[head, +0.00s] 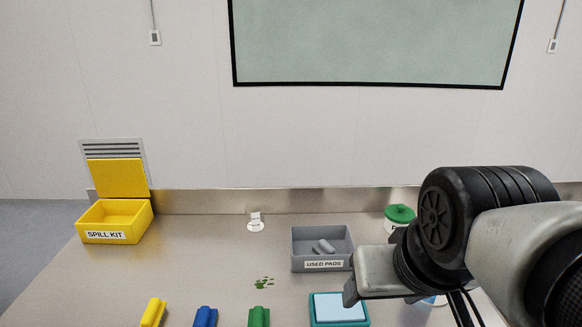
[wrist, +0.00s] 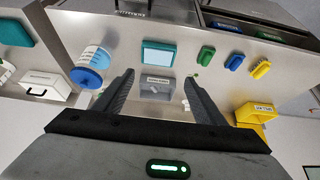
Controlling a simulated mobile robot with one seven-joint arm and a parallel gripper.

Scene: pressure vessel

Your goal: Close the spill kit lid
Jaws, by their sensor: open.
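The yellow spill kit box (head: 112,224) stands at the left end of the bench in the head view. Its yellow lid (head: 120,177) stands upright at the back edge, and the box is open with no contents visible. The box also shows at the right of the wrist view (wrist: 257,111), with the lid partly visible beside it. My gripper (head: 352,292) is at the right of the bench in the head view, far from the box. In the wrist view my gripper (wrist: 158,82) has its two fingers wide apart with nothing held between them.
A grey used pads bin (head: 322,261) holds grey pads. Behind my arm is a green-lidded container (head: 400,214). A green spill (head: 264,283) marks the bench. Yellow, blue (head: 205,317) and green tools and a teal tray (head: 340,310) line the front. Bench between box and bin is mostly clear.

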